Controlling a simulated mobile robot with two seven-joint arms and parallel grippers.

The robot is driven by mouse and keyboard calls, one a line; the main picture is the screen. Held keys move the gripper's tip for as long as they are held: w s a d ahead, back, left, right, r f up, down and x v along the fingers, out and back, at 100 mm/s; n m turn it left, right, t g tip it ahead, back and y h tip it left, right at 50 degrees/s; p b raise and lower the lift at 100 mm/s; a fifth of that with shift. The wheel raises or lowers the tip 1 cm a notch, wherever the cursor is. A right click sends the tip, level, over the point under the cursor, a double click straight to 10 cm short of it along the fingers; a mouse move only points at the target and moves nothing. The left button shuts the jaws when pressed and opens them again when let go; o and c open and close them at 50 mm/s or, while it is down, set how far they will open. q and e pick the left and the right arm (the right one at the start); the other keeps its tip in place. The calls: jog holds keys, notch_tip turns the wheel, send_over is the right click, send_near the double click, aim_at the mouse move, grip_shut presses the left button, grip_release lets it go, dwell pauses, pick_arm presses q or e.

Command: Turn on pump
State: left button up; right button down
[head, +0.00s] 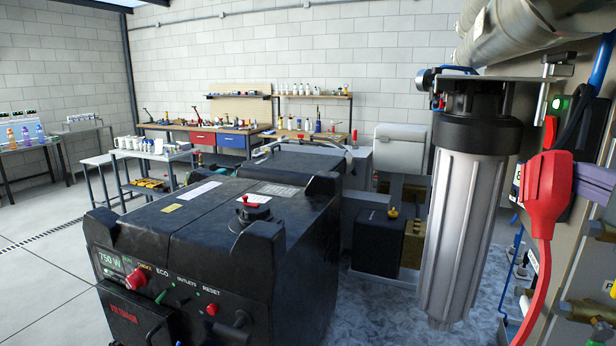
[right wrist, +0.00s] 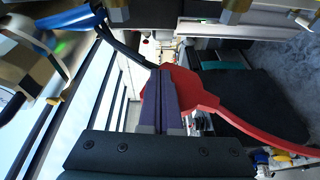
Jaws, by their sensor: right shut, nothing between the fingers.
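A control box on the panel at the right of the head view carries a green button (head: 557,103) and a red button (head: 550,132). A green glow (right wrist: 62,47) shows at the upper left of the right wrist view. A red plug (head: 545,185) with a red cable sits just below the buttons; it also shows behind my fingers in the right wrist view (right wrist: 190,90). My right gripper (head: 580,182) has purple fingers and is shut and empty, close beside the plug; contact is unclear. The fingers also show in the right wrist view (right wrist: 160,75). I cannot tell which thing is the pump.
A large grey filter housing (head: 464,215) with a black cap stands left of the panel. A black generator (head: 215,240) with a red knob and green toggles fills the lower left. Blue and black cables hang by the panel. Workbenches (head: 240,138) stand far back.

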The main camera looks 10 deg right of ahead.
jog(key=s+a+f+m+g+y, duration=0.2)
jog(key=s+a+f+m+g, duration=0.35)
jog(key=s+f, duration=0.4)
jog(key=s+a+f+m+g+y, duration=0.1)
jog(key=s+a+f+m+g, duration=0.4)
jog(key=s+f+m+g, duration=0.4)
notch_tip(320, 180, up, 14)
jog(key=s+a+n+y+p, duration=0.1)
jog(key=s+a+n+p, duration=0.1)
jog(key=p, duration=1.3)
jog(key=shift+s+a+f+t, duration=0.25)
jog(key=shift+a+t, duration=0.1)
jog(key=shift+a, duration=0.1)
